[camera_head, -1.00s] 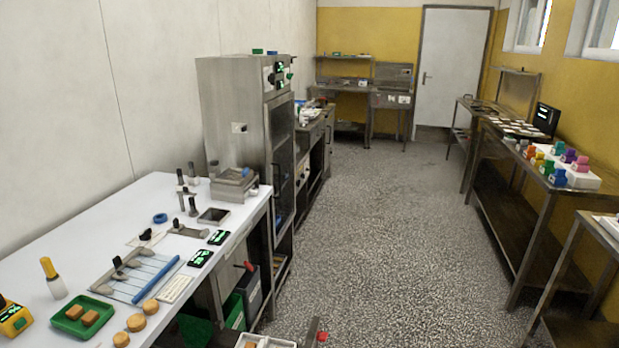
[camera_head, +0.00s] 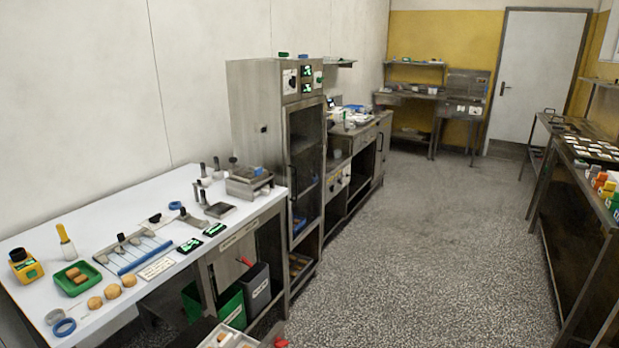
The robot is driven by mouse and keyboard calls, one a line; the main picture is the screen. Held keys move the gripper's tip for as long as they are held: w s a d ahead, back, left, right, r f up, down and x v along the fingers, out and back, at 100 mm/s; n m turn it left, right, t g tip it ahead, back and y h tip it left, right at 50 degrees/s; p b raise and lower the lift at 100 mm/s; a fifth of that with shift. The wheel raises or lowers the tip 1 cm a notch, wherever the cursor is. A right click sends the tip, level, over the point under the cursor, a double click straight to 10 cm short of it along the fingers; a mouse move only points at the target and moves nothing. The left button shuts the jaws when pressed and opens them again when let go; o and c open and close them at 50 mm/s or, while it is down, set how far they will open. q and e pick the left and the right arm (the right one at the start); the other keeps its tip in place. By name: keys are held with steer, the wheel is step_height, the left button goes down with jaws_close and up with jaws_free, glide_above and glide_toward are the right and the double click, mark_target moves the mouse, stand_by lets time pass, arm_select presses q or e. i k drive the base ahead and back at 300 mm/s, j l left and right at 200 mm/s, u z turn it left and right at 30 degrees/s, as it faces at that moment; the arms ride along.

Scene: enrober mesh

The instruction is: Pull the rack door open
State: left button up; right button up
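The rack is a tall steel cabinet (camera_head: 256,135) standing just past the far end of the white-topped table, left of the middle. Its door (camera_head: 304,165), a tall metal frame with a dark see-through panel, is on the side facing the aisle. The door looks closed, flush with the cabinet front. Shelves and a small blue item show dimly behind the panel. Neither of my grippers is in view.
The white table (camera_head: 130,219) at left holds scrapers, displays and a green tray (camera_head: 73,279). Green and grey bins (camera_head: 256,287) stand under it near the rack. A long counter (camera_head: 365,130) continues beyond the rack. The speckled floor (camera_head: 420,250) is clear; steel tables line the right.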

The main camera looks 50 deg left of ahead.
mark_target(291, 244)
steer(key=i+u, duration=0.3)
steer(key=i, duration=0.35)
steer(key=i+l+u, duration=0.3)
steer(key=i, duration=0.35)
